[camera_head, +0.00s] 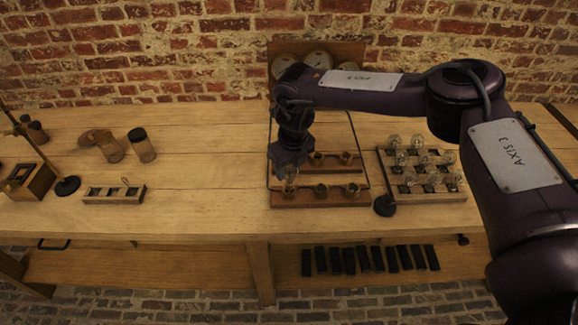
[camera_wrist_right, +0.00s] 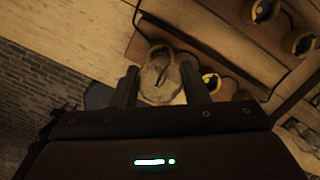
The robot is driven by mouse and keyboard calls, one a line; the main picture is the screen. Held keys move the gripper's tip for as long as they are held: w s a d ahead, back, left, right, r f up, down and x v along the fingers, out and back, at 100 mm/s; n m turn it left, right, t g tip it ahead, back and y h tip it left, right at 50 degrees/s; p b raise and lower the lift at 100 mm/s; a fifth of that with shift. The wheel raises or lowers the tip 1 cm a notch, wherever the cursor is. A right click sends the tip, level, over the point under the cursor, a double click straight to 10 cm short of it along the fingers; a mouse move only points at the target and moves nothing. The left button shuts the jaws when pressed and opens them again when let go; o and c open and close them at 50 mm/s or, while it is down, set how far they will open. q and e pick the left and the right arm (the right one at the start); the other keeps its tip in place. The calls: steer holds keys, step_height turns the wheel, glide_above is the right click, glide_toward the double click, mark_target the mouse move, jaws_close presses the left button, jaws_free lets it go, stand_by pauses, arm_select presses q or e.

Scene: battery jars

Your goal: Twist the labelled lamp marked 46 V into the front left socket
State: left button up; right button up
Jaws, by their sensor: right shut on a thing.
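My right gripper (camera_head: 289,174) is above the left end of the front socket board (camera_head: 306,201). In the right wrist view my right gripper (camera_wrist_right: 161,88) is shut on a clear glass lamp (camera_wrist_right: 160,78), with one finger on each side. No 46 V marking can be read on it. The lamp is over the board's end, and its base is hidden, so I cannot tell whether it sits in the front left socket (camera_head: 289,190). Other brass sockets on that board, such as the front middle one (camera_head: 322,191), look empty. My left gripper is not in view.
A rack (camera_head: 432,197) with several glass lamps stands right of the sockets. A rear socket board (camera_head: 325,168) lies behind the front one. A thin dark rod frame surrounds the boards. Jars (camera_head: 141,145) and a small slotted tray (camera_head: 113,200) stand left; bare table lies between.

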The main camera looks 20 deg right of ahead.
steer(key=shift+a+f+b, duration=0.1)
steer(key=shift+f+b, duration=0.25)
steer(key=shift+f, duration=0.15)
stand_by(0.3)
steer(key=shift+f+b, duration=0.35)
steer(key=shift+f, duration=0.35)
stand_by(0.7)
steer(key=m+p, duration=0.1)
steer(key=m, duration=0.1)
steer(key=shift+s+r+m, duration=0.1)
steer(key=shift+m, duration=0.3)
steer(key=shift+m+h+p, duration=0.3)
steer(key=shift+m+p, duration=0.3)
steer(key=shift+m, duration=1.2)
